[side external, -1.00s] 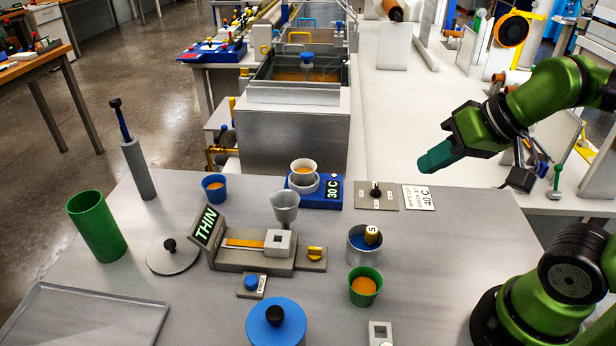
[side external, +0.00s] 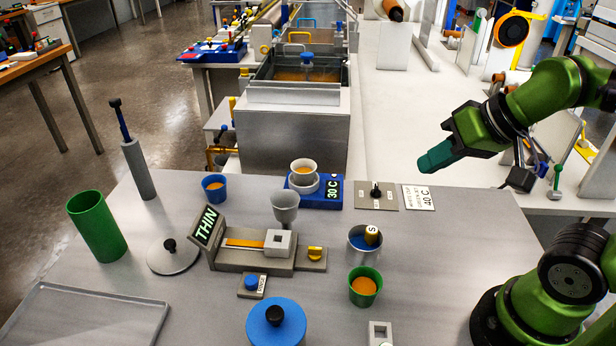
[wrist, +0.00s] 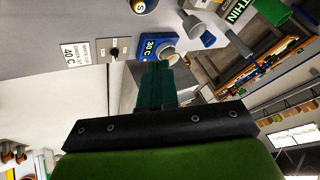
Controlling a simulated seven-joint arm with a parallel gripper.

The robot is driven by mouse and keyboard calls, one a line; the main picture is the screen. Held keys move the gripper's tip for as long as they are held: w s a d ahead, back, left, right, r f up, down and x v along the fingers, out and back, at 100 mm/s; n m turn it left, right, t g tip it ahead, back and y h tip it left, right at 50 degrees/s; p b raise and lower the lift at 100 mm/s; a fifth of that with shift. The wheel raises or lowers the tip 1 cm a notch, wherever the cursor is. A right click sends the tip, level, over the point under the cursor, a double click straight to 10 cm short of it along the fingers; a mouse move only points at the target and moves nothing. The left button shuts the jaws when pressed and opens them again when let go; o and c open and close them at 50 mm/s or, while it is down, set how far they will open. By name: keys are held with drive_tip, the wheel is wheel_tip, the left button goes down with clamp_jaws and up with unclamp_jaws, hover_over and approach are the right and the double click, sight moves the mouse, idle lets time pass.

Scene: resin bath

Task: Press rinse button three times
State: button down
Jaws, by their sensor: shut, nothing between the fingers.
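The rinse button is a blue round cap (side external: 251,282) on a small grey box with a label, near the front middle of the table in the side view. It stands in front of the grey device with the "THIN" sign (side external: 206,226). My gripper (side external: 424,166) has teal fingers, shut and empty, held in the air above the right back of the table, well away from the button. In the wrist view the gripper (wrist: 155,66) points toward the blue "30 C" block (wrist: 157,47). The button cannot be made out in the wrist view.
Near the button stand a blue lidded pot (side external: 262,325), a green cup (side external: 372,298) with orange liquid and a metal pot (side external: 353,247). A yellow knob (side external: 315,254) sits behind it to the right. A tall green cylinder (side external: 98,228) stands left. An empty tray (side external: 60,310) lies front left.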

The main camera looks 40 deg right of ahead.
idle(0.3)
drive_tip(key=w+a+f+m+g+y, duration=0.15)
drive_tip(key=w+a+f, duration=0.25)
drive_tip(key=a, duration=0.7)
drive_tip(key=w+a+f+m+g+y, duration=0.1)
drive_tip(key=w+a+f+m+y, duration=0.2)
drive_tip(key=a, duration=0.9)
drive_tip(key=w+a+f+m+t+h, duration=0.2)
drive_tip(key=w+m, duration=0.6)
drive_tip(key=m, duration=0.5)
wheel_tip(320, 180, down, 2)
drive_tip(key=shift+a+f+t, duration=0.1)
drive_tip(key=shift+a+t, duration=0.5)
drive_tip(key=shift+t, duration=0.15)
drive_tip(key=shift+f+h, duration=0.15)
drive_tip(key=shift+h, duration=0.1)
